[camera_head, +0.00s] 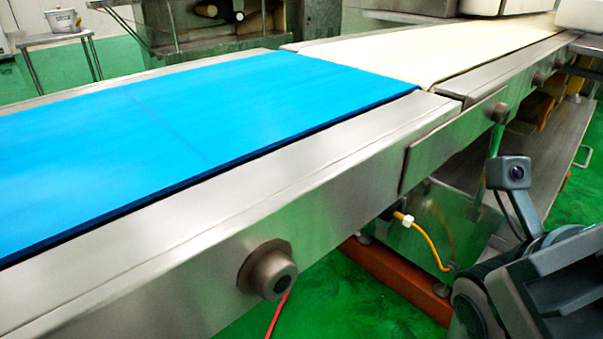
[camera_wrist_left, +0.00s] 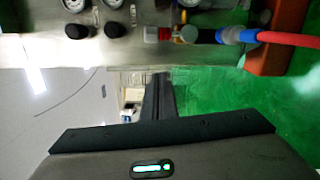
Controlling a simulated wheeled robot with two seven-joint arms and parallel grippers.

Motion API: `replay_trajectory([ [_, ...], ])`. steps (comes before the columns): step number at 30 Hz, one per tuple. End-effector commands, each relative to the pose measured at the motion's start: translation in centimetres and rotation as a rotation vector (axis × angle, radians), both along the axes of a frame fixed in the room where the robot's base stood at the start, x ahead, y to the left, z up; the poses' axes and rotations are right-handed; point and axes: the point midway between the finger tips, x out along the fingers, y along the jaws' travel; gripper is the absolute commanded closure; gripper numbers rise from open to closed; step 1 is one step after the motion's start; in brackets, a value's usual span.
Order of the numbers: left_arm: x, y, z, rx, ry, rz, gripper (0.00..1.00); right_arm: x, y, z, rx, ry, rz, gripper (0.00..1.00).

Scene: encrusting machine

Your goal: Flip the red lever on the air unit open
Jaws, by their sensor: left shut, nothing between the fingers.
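The air unit shows along the top of the left wrist view, with round gauges and black knobs (camera_wrist_left: 97,31) under them. A small red part (camera_wrist_left: 164,34) sits on its fitting line, right of the knobs; it may be the lever, but its position is too small to tell. My left gripper (camera_wrist_left: 160,76) is shut and empty, its dark fingers below the air unit in the picture and apart from the red part. In the head view neither the air unit nor my left gripper shows. My right arm is at the lower right there; its fingers are not visible.
A blue fitting and red hose (camera_wrist_left: 290,39) run right from the air unit, past an orange-red support (camera_wrist_left: 268,62). In the head view a conveyor with a blue belt (camera_head: 190,120) spans the scene. A yellow hose (camera_head: 428,243) hangs under its side. Green floor is below.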

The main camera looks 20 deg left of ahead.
Motion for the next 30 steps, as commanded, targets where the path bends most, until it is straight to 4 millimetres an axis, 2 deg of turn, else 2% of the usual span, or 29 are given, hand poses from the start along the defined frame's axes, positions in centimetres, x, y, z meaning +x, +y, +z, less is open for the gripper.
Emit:
replay_trajectory([
  [6,-2.9,1.4,-0.2,0.003,0.001,0.000,1.00,0.2,0.2,-0.6,-0.008,0.008,-0.001,0.69],
  [12,-4.3,2.1,-0.1,0.001,0.000,0.000,1.00,0.3,0.3,-0.7,-0.015,0.012,-0.002,0.69],
  [30,-4.6,2.2,0.0,0.000,-0.001,0.000,1.00,0.2,0.2,-0.5,-0.010,0.006,0.000,0.69],
])
